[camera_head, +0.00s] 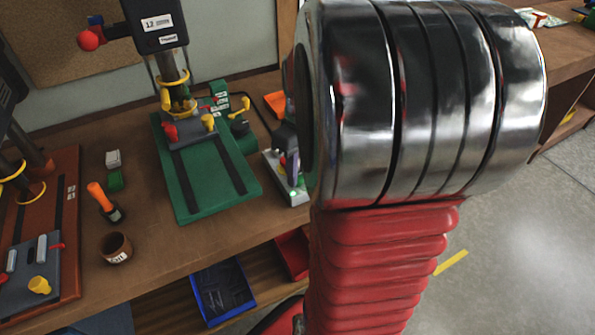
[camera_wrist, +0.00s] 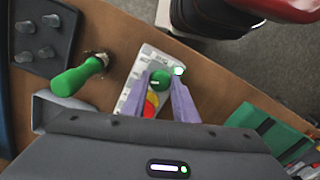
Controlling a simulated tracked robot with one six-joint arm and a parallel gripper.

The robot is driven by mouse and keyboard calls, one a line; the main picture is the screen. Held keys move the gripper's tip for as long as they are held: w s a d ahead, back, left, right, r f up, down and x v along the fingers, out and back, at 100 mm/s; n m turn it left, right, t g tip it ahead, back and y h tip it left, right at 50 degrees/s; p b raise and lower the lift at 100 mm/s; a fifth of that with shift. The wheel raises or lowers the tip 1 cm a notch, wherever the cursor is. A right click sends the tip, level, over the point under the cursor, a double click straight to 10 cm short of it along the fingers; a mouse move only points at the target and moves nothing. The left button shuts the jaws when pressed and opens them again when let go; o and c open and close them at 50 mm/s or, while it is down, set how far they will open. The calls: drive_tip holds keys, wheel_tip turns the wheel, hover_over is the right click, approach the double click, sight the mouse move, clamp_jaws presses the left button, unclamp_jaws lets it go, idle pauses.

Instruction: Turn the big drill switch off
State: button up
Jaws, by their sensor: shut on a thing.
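A pale grey switch box (camera_wrist: 133,92) lies on the brown bench in the wrist view, with a round green knob (camera_wrist: 162,80), a red and yellow part and a small lit green lamp (camera_wrist: 178,70). My gripper (camera_wrist: 163,86) has its purple fingers on either side of the green knob, shut on it. In the head view the switch box (camera_head: 299,194) shows beside the green drill's base (camera_head: 207,190), its lamp lit green. My arm hides part of the box there. The drill's dark head (camera_head: 160,22) stands above the base.
An orange-handled tool (camera_head: 98,195), a brown cup (camera_head: 116,248) and a second drill on a rust-coloured base (camera_head: 68,215) are on the bench at left. A blue bin (camera_head: 222,290) and a red bin (camera_head: 292,252) sit below.

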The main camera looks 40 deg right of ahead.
drive_tip(key=m, duration=0.4)
drive_tip(key=shift+m, duration=0.3)
drive_tip(key=m, duration=0.4)
drive_tip(key=shift+a+m, duration=0.15)
drive_tip(key=shift+m, duration=0.15)
drive_tip(key=o, duration=1.1)
drive_tip(key=shift+c, duration=0.2)
wheel_tip(320, 180, up, 14)
drive_tip(key=shift+s+d+f, duration=0.15)
drive_tip(key=shift+s+d, duration=0.1)
